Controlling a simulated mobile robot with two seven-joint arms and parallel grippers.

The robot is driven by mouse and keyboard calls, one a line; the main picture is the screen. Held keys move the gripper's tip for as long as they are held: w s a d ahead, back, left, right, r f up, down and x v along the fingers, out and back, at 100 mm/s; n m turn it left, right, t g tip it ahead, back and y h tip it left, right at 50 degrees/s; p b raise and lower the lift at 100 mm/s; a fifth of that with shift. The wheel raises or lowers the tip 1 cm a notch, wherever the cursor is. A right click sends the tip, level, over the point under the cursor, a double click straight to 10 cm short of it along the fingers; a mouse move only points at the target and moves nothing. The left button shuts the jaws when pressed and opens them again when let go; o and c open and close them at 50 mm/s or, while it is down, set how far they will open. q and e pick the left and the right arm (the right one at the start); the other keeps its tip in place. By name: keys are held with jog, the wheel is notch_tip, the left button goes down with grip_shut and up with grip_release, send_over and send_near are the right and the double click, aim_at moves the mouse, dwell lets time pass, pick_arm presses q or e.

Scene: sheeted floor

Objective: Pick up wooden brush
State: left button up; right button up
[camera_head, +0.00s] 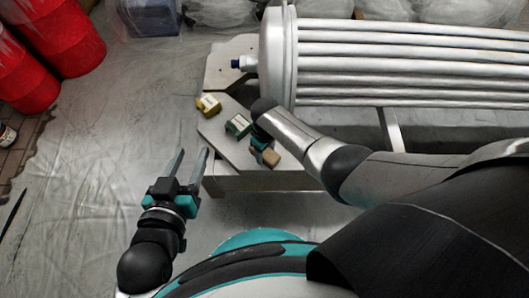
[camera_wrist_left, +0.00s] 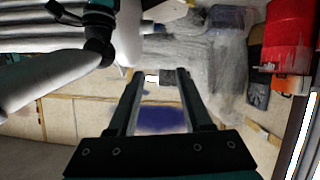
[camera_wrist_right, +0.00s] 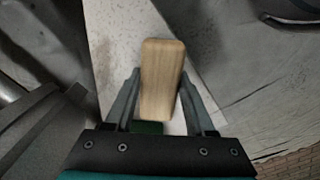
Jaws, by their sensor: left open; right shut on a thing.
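The wooden brush (camera_head: 271,157) shows as a small tan wooden block at the front of the grey metal bench. In the right wrist view the brush (camera_wrist_right: 162,75) stands lengthwise between the fingers of my right gripper (camera_wrist_right: 160,92), which is shut on it.
A green-labelled box (camera_head: 238,125) and a yellow box (camera_head: 208,105) lie on the bench plate (camera_head: 225,137), left of the brush. A large ribbed metal cylinder (camera_head: 400,62) lies behind. Red barrels (camera_head: 62,38) stand at far left. The floor between is clear.

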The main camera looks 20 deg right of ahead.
grip_shut()
jog(key=shift+r, duration=0.25)
jog(key=shift+r+p, duration=0.8)
jog(key=shift+p, duration=0.05)
pick_arm(q)
jog(key=s+a+g+y+p, duration=0.4)
jog(key=s+a+g, duration=0.2)
jog(key=a+g, duration=0.25)
pick_arm(e)
notch_tip(320, 180, up, 4)
jog(key=shift+r, duration=0.25)
notch_tip(320, 180, up, 6)
jog(key=p, duration=0.4)
notch_tip(320, 180, up, 6)
jog(key=p, duration=0.4)
send_over(265, 152)
pick_arm(q)
jog(key=s+a+f+g, duration=0.1)
jog(key=s+f, duration=0.2)
jog(key=f, duration=0.6)
jog(key=s+a+f, duration=0.2)
jog(key=s+f, duration=0.1)
jog(key=f, duration=0.7)
jog(key=shift+s+a+f+g+y+p, duration=0.15)
jog(key=shift+a+g+y+p, duration=0.15)
jog(key=shift+g+y+p, duration=0.1)
pick_arm(e)
jog(key=shift+d+r, duration=0.1)
jog(key=shift+r, duration=0.6)
